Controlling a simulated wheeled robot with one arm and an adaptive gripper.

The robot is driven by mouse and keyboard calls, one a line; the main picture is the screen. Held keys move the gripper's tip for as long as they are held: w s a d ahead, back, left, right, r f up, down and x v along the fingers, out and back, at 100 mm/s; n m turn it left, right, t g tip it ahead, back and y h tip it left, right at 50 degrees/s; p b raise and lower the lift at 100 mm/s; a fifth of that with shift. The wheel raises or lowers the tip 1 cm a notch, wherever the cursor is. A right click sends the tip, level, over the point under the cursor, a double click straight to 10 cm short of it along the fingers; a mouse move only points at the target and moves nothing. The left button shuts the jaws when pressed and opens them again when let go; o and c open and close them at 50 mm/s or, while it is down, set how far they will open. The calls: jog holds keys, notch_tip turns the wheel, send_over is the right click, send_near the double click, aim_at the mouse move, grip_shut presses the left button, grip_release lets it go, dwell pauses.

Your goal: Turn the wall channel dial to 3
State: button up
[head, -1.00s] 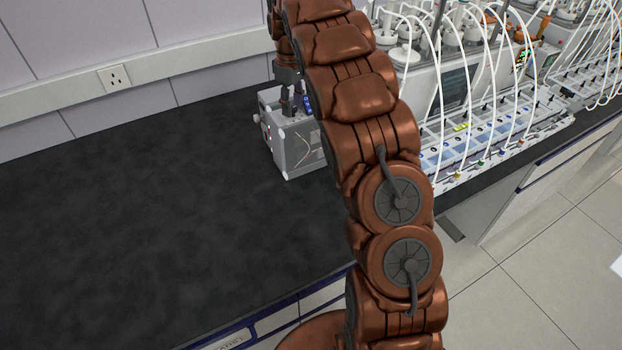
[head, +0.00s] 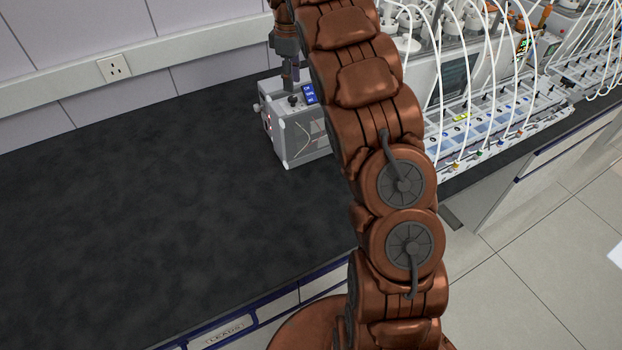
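A grey box-shaped unit (head: 302,140) stands on the black bench, partly hidden on its right by my arm. On its top are a small black knob (head: 293,101), which looks like the dial, and a blue display (head: 309,94) with light text too small to read. No dial number can be made out. My gripper (head: 290,88) points down over the top of the unit, close above or behind the knob. Its fingers are small and dark, and their opening is not clear. I cannot tell whether they touch the knob.
The black bench top (head: 150,200) is clear to the left. A wall socket (head: 114,68) sits on the trunking behind. Reactors with many white tubes and a panel (head: 500,120) of coloured parts stand at the right.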

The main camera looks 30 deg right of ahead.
aim_at(292, 98)
jog(key=shift+r+b, duration=0.4)
jog(key=shift+r, duration=1.1)
jog(key=s+a+f+m+b, duration=0.1)
jog(key=s+a+m, duration=0.1)
jog(key=s, duration=0.8)
jog(key=s+a+f+m+b, duration=0.2)
jog(key=s+a, duration=0.3)
jog(key=s, duration=0.5)
jog(key=s+a+f+m+g+b, duration=0.1)
jog(key=s+a+f+m+b, duration=0.1)
jog(key=s, duration=0.8)
jog(key=shift+a+f+m, duration=0.25)
jog(key=shift+a+m, duration=0.45)
jog(key=shift+a, duration=0.05)
jog(key=s+a+f, duration=0.1)
jog(key=s+f, duration=0.2)
jog(key=s, duration=0.5)
jog(key=s+a+f+m, duration=0.1)
jog(key=s+a+f, duration=0.1)
jog(key=s, duration=0.6)
jog(key=shift+a+f+m+g, duration=0.2)
jog(key=shift+f+m+g, duration=0.15)
jog(key=shift+f, duration=0.55)
